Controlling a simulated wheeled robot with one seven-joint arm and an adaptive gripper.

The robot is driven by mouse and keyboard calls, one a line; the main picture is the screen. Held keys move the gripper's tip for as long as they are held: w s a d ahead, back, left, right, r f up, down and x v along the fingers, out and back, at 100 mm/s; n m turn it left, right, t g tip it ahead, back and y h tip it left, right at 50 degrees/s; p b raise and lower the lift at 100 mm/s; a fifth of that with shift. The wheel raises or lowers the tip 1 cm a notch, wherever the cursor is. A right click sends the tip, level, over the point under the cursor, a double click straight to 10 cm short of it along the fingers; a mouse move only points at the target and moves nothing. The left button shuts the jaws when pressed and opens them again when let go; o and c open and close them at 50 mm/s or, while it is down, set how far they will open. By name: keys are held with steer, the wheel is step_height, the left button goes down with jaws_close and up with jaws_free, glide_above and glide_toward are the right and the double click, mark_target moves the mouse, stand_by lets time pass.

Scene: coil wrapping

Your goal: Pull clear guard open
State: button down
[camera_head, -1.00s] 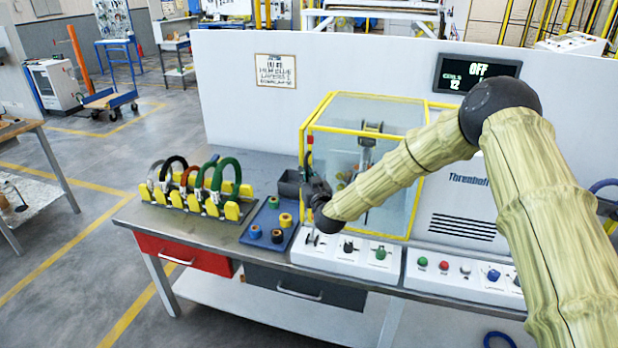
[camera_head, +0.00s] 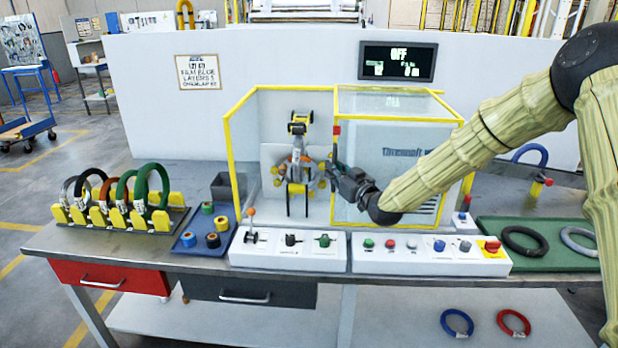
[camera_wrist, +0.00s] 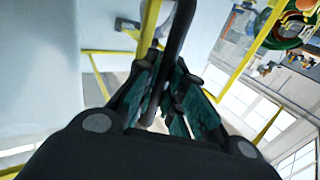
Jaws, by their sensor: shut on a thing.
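The clear guard (camera_head: 385,175), a see-through box part with yellow edges, stands over the right half of the machine enclosure. The left half is uncovered, and the wrapping head (camera_head: 297,160) with its ring and yellow rollers shows there. My gripper (camera_head: 334,168) is at the guard's left front edge, shut on its dark upright handle; a red piece shows above it. In the wrist view the black handle bar (camera_wrist: 180,38) runs between the fingers of my gripper (camera_wrist: 160,95), beside a yellow frame edge (camera_wrist: 149,30). The fingers hide part of the handle.
Control boxes (camera_head: 430,262) with buttons and knobs line the bench front. Left are a blue tray (camera_head: 190,244) of tape rolls and a rack (camera_head: 115,219) of coils. A green mat (camera_head: 497,228) with rings lies right.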

steer(key=d, duration=0.4)
steer(key=shift+s+d+b, duration=0.15)
steer(key=shift+d+b, duration=0.2)
steer(key=shift+d, duration=0.05)
steer(key=c, duration=1.5)
jaws_free()
steer(key=v, duration=1.2)
